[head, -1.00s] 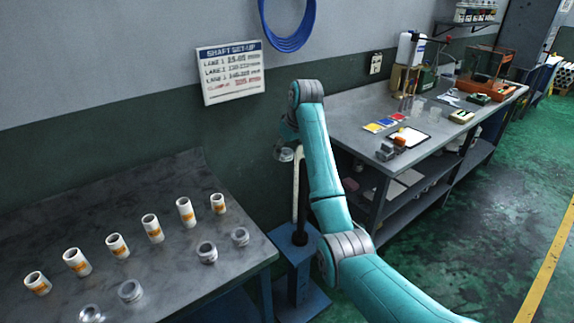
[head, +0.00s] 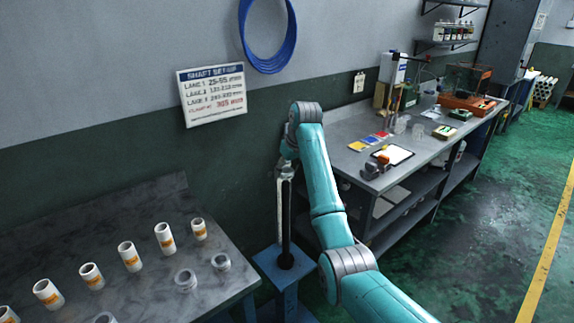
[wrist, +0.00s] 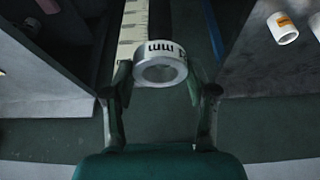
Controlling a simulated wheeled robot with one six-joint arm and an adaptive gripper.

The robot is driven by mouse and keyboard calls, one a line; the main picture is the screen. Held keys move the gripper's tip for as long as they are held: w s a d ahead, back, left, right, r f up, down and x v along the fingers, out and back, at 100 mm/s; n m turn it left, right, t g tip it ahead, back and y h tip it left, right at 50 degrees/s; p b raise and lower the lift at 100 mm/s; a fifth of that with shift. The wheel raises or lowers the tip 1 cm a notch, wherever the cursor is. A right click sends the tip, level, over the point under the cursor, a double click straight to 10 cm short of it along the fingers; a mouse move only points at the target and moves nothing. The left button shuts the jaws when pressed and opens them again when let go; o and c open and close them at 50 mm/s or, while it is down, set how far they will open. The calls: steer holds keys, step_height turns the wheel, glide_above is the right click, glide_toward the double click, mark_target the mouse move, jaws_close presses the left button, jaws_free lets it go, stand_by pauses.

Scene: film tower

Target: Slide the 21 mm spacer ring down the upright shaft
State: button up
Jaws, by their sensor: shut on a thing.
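The spacer ring (wrist: 160,50) is a silvery ring with partly readable "mm" lettering on its side. In the wrist view my gripper (wrist: 159,77) is shut on it, one finger on each side. In the head view the ring (head: 285,172) looks small and pale under my gripper (head: 287,166), at the top of the upright shaft (head: 286,220). The shaft is dark, with a pale scale strip beside it, and rises from a blue stand (head: 287,260). The scale strip (wrist: 131,35) also shows behind the ring in the wrist view. I cannot tell whether the shaft passes through the ring.
A grey bench (head: 150,215) at left holds several white tubes with orange labels and several loose rings. A second bench (head: 345,135) stands right of the stand. A wall sign (head: 212,95) and blue hose coil (head: 267,50) hang behind. Green floor at right is clear.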

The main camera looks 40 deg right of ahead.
mark_target(287, 182)
steer(key=shift+f, duration=3.2)
steer(key=o, duration=1.3)
steer(key=shift+c, duration=0.2)
steer(key=v, duration=1.2)
steer(key=shift+a, duration=0.1)
